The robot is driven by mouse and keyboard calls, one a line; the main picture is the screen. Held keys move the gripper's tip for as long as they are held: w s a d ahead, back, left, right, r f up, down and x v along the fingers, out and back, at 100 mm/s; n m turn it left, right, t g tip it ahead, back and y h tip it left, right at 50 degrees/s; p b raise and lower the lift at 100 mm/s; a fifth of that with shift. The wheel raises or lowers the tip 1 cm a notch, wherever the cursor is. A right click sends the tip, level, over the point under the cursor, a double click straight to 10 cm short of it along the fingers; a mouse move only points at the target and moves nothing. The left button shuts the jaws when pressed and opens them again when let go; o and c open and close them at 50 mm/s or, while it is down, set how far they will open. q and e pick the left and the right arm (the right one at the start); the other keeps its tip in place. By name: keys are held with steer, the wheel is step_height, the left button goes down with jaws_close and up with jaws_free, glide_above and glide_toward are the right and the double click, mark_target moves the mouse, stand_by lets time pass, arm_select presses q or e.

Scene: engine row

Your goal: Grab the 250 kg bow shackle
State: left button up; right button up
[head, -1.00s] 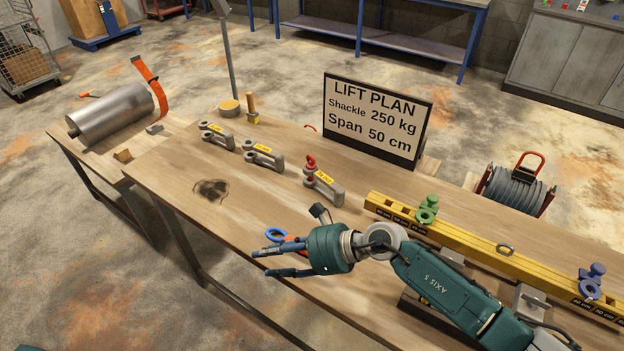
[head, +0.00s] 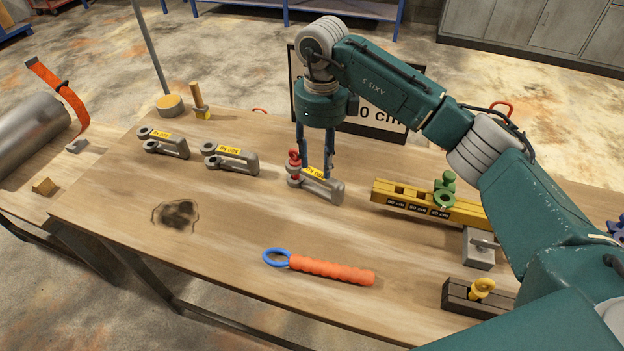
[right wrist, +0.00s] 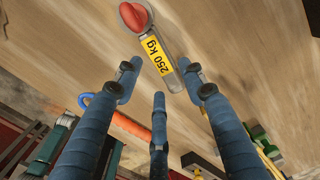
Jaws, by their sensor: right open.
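The 250 kg bow shackle (head: 322,188) is grey with a red pin and a yellow label, lying on the wooden table. In the right wrist view the shackle (right wrist: 169,77) shows its red end at the top and "250 kg" on the label. My right gripper (head: 316,164) points down just above the shackle, its fingers open and apart. In the right wrist view the shackle's grey end reaches between the tips of my right gripper (right wrist: 161,82). I cannot tell if any finger touches it. My left gripper is not in view.
Two similar grey shackles (head: 230,158) (head: 163,143) lie to the left. An orange sling with a blue loop (head: 332,268) lies in front. A yellow spreader beam (head: 408,198) with a green shackle (head: 445,190) is to the right. The sign (head: 394,126) behind is partly hidden by my arm.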

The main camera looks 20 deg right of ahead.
mark_target(315, 174)
steer(key=shift+f, duration=0.55)
steer(key=shift+w+a+f, duration=0.15)
steer(key=shift+f, duration=0.15)
steer(key=f, duration=0.1)
steer(key=f+p, duration=0.1)
steer(key=f, duration=0.1)
steer(key=f+p, duration=0.1)
steer(key=shift+a+f, duration=0.15)
steer(key=shift+a, duration=0.1)
steer(key=shift+w+f+p, duration=0.1)
steer(key=shift+f+p, duration=0.2)
steer(key=shift+f, duration=0.15)
steer(key=c, duration=0.9)
jaws_close()
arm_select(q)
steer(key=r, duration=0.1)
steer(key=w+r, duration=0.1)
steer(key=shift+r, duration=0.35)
arm_select(e)
steer(key=shift+w+r, duration=0.1)
steer(key=shift+w, duration=0.05)
